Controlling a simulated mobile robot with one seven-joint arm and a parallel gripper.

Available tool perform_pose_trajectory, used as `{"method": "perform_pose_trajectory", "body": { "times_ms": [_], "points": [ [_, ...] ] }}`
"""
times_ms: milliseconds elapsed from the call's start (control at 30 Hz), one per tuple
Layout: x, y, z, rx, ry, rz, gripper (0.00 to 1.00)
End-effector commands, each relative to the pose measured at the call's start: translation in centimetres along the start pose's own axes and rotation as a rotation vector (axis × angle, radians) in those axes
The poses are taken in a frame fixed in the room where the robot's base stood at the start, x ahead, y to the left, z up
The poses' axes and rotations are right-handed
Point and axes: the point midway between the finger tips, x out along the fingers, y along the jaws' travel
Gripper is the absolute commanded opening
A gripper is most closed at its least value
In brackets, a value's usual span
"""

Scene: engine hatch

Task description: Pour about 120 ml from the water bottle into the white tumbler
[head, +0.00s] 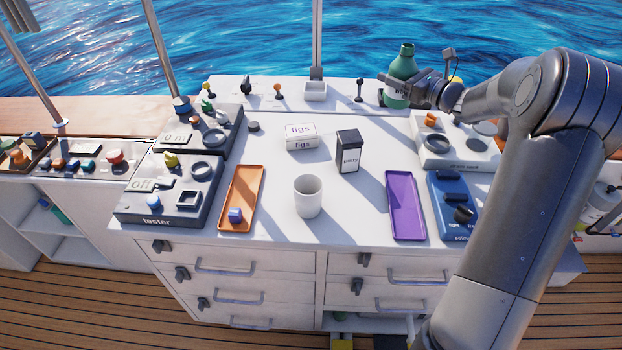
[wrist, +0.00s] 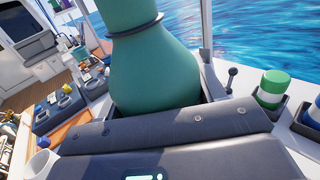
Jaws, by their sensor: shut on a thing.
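The white tumbler (head: 308,198) stands upright and apart from the bottle, at the front middle of the worktop. Its inside looks empty. A white cup-like rim, probably the tumbler (wrist: 41,164), shows at lower left in the wrist view.
A dark box (head: 348,151) and white "figs" boxes (head: 300,136) stand behind the tumbler. An orange tray (head: 241,198) lies left of it and a purple tray (head: 405,205) right. Device panels line both sides. A green-capped container (wrist: 271,88) stands right of the bottle.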

Motion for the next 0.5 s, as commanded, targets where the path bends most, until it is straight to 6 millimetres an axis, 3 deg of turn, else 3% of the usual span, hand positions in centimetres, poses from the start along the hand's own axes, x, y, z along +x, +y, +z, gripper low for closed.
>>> {"method": "perform_pose_trajectory", "body": {
  "times_ms": [267, 500],
  "points": [
    [0.2, 3.6, 0.0, -0.007, 0.005, 0.069, 0.30],
    [0.2, 9.1, 0.2, -0.019, 0.012, 0.176, 0.30]
  ]
}}
